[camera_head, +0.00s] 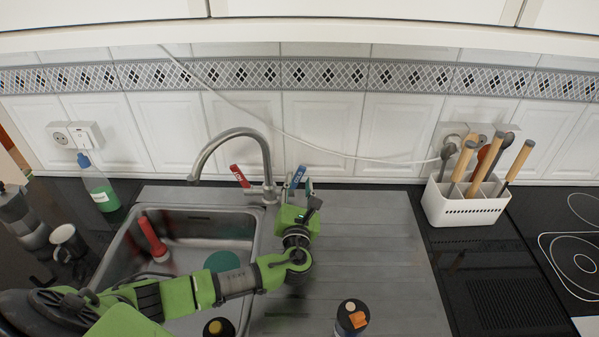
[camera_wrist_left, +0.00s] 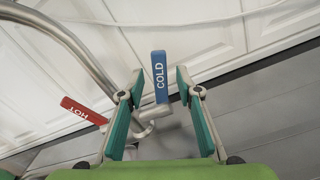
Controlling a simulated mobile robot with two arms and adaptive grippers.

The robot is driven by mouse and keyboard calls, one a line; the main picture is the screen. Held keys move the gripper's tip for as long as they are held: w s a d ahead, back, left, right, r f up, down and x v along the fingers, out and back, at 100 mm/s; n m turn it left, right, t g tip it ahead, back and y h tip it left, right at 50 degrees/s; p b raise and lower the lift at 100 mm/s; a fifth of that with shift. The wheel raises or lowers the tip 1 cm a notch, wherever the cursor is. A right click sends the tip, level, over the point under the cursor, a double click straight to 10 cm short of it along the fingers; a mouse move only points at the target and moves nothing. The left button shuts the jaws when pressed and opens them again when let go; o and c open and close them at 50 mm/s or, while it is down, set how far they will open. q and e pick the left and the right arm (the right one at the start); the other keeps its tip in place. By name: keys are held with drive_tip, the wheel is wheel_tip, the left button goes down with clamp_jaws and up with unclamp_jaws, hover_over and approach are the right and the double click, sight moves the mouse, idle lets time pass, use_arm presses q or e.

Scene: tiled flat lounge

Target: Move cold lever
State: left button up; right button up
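The blue cold lever (camera_head: 298,177) stands upright on the right side of the tap (camera_head: 262,155) behind the sink. In the left wrist view the cold lever (camera_wrist_left: 160,78), lettered COLD, lies between the two fingers of my left gripper (camera_wrist_left: 160,88), with gaps on both sides. My left gripper (camera_head: 298,190) is open at the lever in the head view, its body hiding the lever's lower part. The red hot lever (camera_head: 239,176) leans to the left on the other side of the tap; it also shows in the left wrist view (camera_wrist_left: 83,110). My right gripper is not in view.
The sink (camera_head: 180,212) holds a red-handled item (camera_head: 153,238) and a green round item (camera_head: 221,261). A green soap bottle (camera_head: 98,185) and mug (camera_head: 68,241) are left. A white utensil holder (camera_head: 462,205) stands right. The drainboard (camera_head: 375,235) is mostly clear.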

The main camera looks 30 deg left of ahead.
sight(299, 177)
use_arm(q)
drive_tip(key=x, duration=0.2)
drive_tip(key=shift+w+a, duration=0.15)
drive_tip(key=shift+w, duration=0.2)
drive_tip(key=shift+w+a, duration=0.3)
drive_tip(key=shift+w, duration=0.35)
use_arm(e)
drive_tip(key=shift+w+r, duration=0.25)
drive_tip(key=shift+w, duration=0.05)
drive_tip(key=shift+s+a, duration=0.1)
use_arm(q)
clamp_jaws()
drive_tip(key=shift+s+f+b, duration=0.1)
drive_tip(key=shift+f+b, duration=0.1)
drive_tip(key=shift+b, duration=0.2)
drive_tip(key=t+b, duration=0.1)
drive_tip(key=b, duration=0.1)
drive_tip(key=s+t+y+b, duration=0.1)
drive_tip(key=b, duration=0.1)
drive_tip(key=shift+d+f+b, duration=0.2)
drive_tip(key=shift+d+b, duration=0.05)
drive_tip(key=shift+b, duration=0.15)
drive_tip(key=shift+s+d+r+b, duration=0.1)
drive_tip(key=shift+s+r+b, duration=0.15)
drive_tip(key=shift+b, duration=0.25)
drive_tip(key=shift+r, duration=0.1)
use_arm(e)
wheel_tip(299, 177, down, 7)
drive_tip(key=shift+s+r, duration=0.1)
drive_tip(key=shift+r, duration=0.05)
